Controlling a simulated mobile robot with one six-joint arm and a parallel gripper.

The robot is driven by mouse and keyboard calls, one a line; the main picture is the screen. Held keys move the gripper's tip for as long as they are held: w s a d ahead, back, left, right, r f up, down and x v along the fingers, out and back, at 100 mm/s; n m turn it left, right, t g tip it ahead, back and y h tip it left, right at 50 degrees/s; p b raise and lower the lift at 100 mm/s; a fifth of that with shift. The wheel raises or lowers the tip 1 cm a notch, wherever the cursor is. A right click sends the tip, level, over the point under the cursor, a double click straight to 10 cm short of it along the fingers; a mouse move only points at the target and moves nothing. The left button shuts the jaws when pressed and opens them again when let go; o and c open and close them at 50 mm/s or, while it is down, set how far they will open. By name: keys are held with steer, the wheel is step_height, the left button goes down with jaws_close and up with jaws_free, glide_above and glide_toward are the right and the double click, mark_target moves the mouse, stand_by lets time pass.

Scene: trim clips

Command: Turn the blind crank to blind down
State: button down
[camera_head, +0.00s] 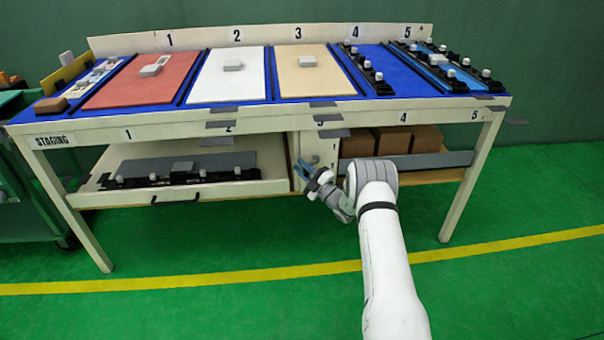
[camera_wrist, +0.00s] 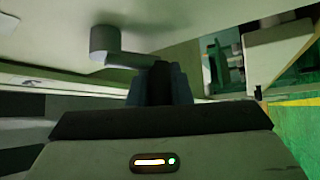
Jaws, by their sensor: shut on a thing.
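The blind crank (camera_wrist: 104,43) shows in the wrist view as a grey round hub on a pale panel, with a short arm reaching right to my gripper (camera_wrist: 160,82). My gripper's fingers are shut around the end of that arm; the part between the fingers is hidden. In the head view my gripper (camera_head: 302,168), with blue fingertips, is at the cream panel (camera_head: 322,148) under the table, between the drawer and the boxes. The crank is too small to make out clearly there. I cannot make out the blind itself or any "blind down" marking.
The table (camera_head: 268,123) above holds red, white and tan boards and black rails with clips. An open drawer (camera_head: 225,188) is left of my gripper. Brown boxes (camera_head: 392,141) sit behind a grey bar (camera_head: 425,160) to the right. The green floor in front is clear.

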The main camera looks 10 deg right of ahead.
steer(key=m+t, duration=0.1)
steer(key=m, duration=0.1)
steer(key=r+m+t, duration=0.1)
steer(key=m, duration=0.1)
steer(key=m+t+h+b, duration=0.1)
steer(key=t, duration=0.1)
steer(key=shift+a+r+m, duration=0.35)
steer(key=shift+r+m, duration=0.05)
steer(key=shift+d+r+m+t+h, duration=0.1)
steer(key=shift+r+m+t+h, duration=0.2)
steer(key=shift+m+t+h, duration=0.45)
steer(key=shift+d+r+m+t+h, duration=0.1)
steer(key=shift+r+m+t+h, duration=0.3)
steer(key=shift+m, duration=0.65)
steer(key=shift+r+m+t+h, duration=0.2)
steer(key=shift+m+t+h, duration=0.45)
steer(key=shift+m, duration=0.25)
steer(key=shift+r, duration=0.1)
steer(key=c, duration=1.3)
jaws_free()
steer(key=shift+d, duration=0.15)
steer(key=p+v, duration=0.1)
steer(key=v, duration=0.7)
